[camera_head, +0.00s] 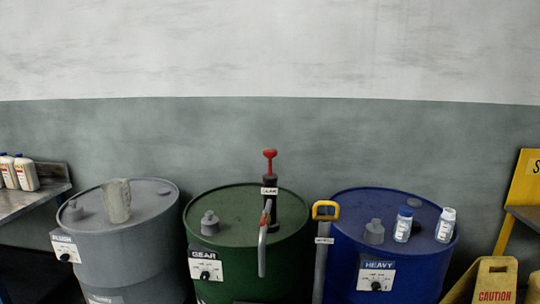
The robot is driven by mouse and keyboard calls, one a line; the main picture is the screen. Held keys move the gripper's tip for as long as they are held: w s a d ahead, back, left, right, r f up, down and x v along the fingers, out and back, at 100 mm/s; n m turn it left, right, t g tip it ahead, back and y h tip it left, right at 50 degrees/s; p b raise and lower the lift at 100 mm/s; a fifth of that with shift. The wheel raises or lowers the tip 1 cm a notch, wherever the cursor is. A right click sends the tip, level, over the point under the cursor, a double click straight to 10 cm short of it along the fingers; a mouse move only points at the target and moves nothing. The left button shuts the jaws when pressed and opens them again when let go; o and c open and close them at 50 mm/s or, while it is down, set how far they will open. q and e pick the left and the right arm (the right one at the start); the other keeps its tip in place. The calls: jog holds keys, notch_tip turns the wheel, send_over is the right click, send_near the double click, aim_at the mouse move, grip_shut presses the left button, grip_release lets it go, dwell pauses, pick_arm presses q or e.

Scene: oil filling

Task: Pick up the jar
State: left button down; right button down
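A pale, translucent jar-like container (117,201) stands on top of the grey drum (125,256) at the left. It looks upright, and I cannot tell whether it holds anything. Neither of my grippers shows in the head view.
A green drum (230,272) in the middle carries a hand pump with a red handle (270,154). A yellow-handled tool (321,250) stands between the green and blue drums. Bottles (25,174) sit on the left bench (45,186). A yellow caution sign (495,277) stands at right.

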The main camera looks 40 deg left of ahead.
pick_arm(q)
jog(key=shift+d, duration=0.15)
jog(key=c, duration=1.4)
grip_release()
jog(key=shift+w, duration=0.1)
